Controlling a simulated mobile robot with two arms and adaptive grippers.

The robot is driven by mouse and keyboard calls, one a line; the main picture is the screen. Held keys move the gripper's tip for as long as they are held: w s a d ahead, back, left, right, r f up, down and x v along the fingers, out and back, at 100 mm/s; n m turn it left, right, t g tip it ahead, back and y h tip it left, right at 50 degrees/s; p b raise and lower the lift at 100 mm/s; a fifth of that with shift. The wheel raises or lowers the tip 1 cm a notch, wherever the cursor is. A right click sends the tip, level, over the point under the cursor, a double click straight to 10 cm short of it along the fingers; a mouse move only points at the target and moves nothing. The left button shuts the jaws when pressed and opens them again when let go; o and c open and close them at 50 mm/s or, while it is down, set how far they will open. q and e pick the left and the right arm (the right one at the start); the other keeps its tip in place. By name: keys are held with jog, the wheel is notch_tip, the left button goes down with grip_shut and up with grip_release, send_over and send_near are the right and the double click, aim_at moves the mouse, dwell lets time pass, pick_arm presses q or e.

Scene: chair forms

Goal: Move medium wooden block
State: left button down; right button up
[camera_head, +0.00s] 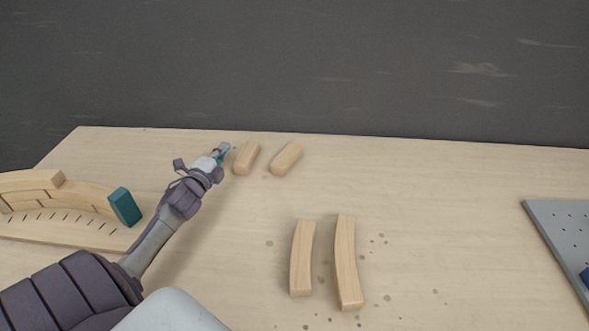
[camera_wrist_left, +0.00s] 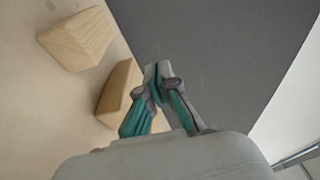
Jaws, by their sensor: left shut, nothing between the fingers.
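Two short wooden blocks lie near the back edge of the table. In the head view the left one (camera_head: 246,158) is just right of my left gripper (camera_head: 222,152), and the right one (camera_head: 286,159) is a little further right. Two longer, slightly curved wooden blocks (camera_head: 302,258) (camera_head: 346,262) lie side by side nearer the front. In the left wrist view my left gripper (camera_wrist_left: 157,78) is shut and empty. One short block (camera_wrist_left: 121,92) is close beside its fingers, and the other (camera_wrist_left: 78,38) lies further left. I cannot tell whether the fingers touch the nearer block. My right gripper is not in view.
At the left, a wooden form (camera_head: 75,234) with slots bears stacked curved wooden pieces (camera_head: 60,195) and a teal block (camera_head: 124,207). A grey perforated board (camera_head: 555,235) is at the right edge. The table (camera_head: 450,220) is clear between the long blocks and the board.

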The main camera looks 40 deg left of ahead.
pick_arm(q)
jog(key=shift+w+d, duration=0.15)
jog(key=shift+d, duration=0.05)
jog(key=p, duration=0.5)
send_over(282, 163)
jog(key=w+d, duration=0.3)
jog(key=d, duration=0.1)
jog(key=shift+d+r, duration=0.15)
jog(key=f, duration=0.3)
jog(key=f+b, duration=0.1)
jog(key=f, duration=0.1)
jog(key=shift+s+a, duration=0.15)
jog(key=shift+a, duration=0.1)
jog(key=shift+s+a+p, duration=0.2)
jog(key=shift+a+p, duration=0.15)
jog(key=shift+p, duration=0.15)
jog(key=shift+s+a+f, duration=0.1)
jog(key=shift+s, duration=0.05)
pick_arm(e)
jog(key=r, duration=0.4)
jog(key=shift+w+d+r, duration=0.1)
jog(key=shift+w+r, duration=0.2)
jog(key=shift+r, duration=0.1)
pick_arm(q)
jog(key=shift+s+a, duration=0.6)
jog(key=shift+a, duration=0.15)
jog(key=shift+s+a, duration=0.55)
jog(key=shift+a, duration=0.2)
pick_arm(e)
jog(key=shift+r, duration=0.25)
